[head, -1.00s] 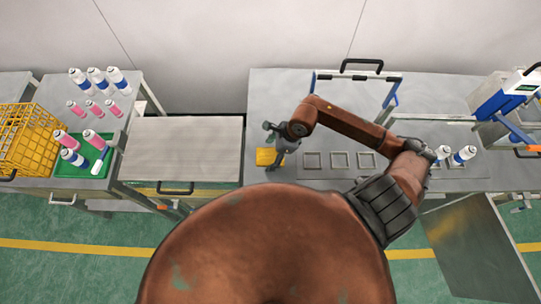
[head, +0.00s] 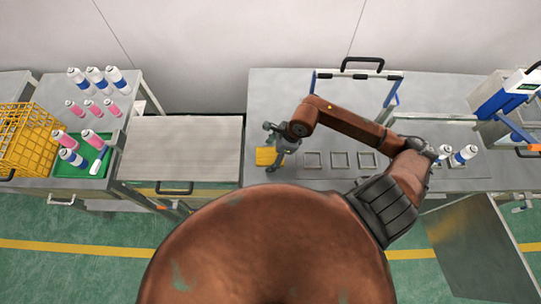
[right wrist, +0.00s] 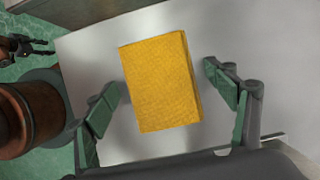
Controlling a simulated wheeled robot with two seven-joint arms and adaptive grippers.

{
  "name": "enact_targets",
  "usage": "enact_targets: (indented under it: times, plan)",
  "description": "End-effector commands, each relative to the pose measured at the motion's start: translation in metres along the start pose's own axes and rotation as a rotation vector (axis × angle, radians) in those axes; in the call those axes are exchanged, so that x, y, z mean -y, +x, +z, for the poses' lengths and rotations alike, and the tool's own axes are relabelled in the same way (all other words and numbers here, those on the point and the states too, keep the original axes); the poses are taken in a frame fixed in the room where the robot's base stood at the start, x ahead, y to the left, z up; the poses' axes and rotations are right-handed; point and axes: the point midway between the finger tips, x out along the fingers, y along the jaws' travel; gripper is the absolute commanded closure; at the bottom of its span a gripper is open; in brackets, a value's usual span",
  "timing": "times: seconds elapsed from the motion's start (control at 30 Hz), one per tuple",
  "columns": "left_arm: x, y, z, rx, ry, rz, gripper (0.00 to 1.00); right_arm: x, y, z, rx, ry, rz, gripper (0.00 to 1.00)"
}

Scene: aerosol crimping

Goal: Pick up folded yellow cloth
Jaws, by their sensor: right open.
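The folded yellow cloth (head: 265,157) lies on the grey worktable, near its front left corner. In the right wrist view the yellow cloth (right wrist: 162,82) is a thick rectangular pad, slightly tilted, flat on the table. My right gripper (head: 272,150) is beside and over the cloth in the head view. In the right wrist view my right gripper (right wrist: 165,93) is open, with one finger on each side of the cloth and gaps between fingers and cloth. My left gripper does not show in the head view; a dark gripper (right wrist: 25,46) shows at the left edge of the right wrist view, its jaw state unclear.
Several square frames (head: 340,160) sit in a row right of the cloth. Spray cans (head: 466,154) stand further right. A handled frame (head: 358,75) stands behind my arm. A yellow basket (head: 25,138) and a green tray (head: 72,168) with cans are at the left.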

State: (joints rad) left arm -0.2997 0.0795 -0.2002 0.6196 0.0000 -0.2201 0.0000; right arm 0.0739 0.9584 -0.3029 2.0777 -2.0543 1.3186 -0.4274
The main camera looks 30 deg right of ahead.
Motion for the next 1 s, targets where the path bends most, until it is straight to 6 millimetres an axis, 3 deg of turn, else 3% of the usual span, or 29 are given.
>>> enact_targets:
  times: [0.6,1.0]
  plan:
    - [0.0001,0.0,-0.0001,0.0,0.0,0.0,0.6,0.0001,-0.0001,-0.0003,-0.001,0.0,0.0,0.63]
    - [0.0003,-0.0052,-0.0015,-0.002,0.0,0.0,0.6,-0.0001,-0.004,0.0014,0.0,0.001,0.0,0.63]
